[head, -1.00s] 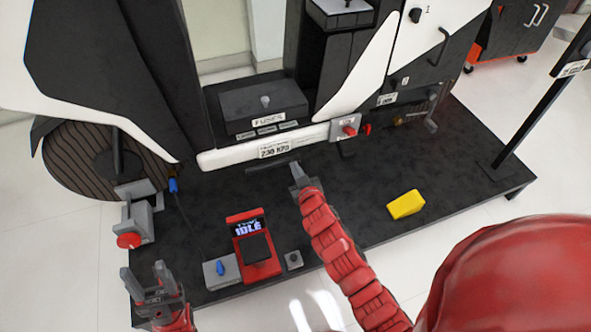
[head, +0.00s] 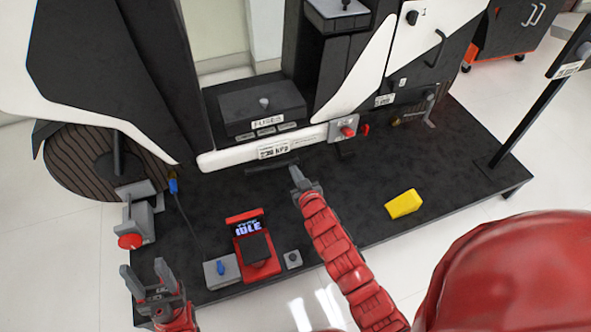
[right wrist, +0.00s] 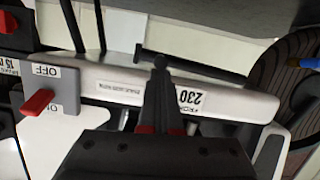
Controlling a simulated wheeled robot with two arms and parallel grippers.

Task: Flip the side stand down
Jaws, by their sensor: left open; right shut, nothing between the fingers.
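The side stand appears to be the dark bar (head: 271,166) lying along the lower edge of the white chassis panel (head: 232,158). In the right wrist view the dark bar (right wrist: 205,68) runs across the picture beside the fingertips. My right gripper (head: 294,170) is shut and empty, with its tip at the right end of the bar. In the right wrist view my right gripper (right wrist: 160,64) overlaps the bar; I cannot tell whether it touches. My left gripper (head: 145,272) is open and empty at the platform's front left corner.
A red device (head: 256,248) reading IDLE stands on the black platform (head: 340,210), beside a grey box with a blue knob (head: 221,268). A yellow block (head: 404,203) lies to the right. A red OFF switch (right wrist: 37,102) is on the chassis. The platform's right part is mostly clear.

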